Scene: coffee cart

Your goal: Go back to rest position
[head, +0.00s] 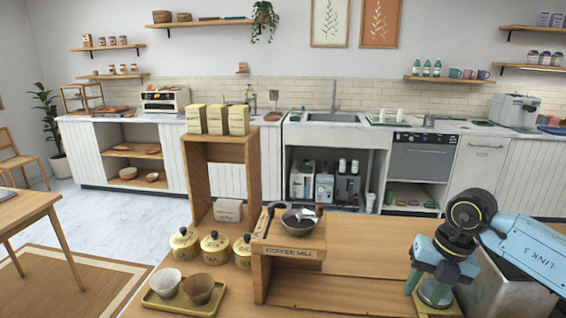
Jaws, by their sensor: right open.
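My right gripper (434,278) is at the lower right, pointing down from my blue arm. Its teal fingers are open around a round, grey-green metal item (435,292) that stands on a small wooden block (446,310). I cannot tell whether the fingers touch this item. My left gripper is not in view.
A wooden stand (290,253) marked COFFEE MILL holds a dark bowl (299,221) left of my gripper. Yellow lidded canisters (215,247) and a tray (152,304) with two cups stand farther left. A metal bin (505,290) is close on the right. The counter between stand and gripper looks clear.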

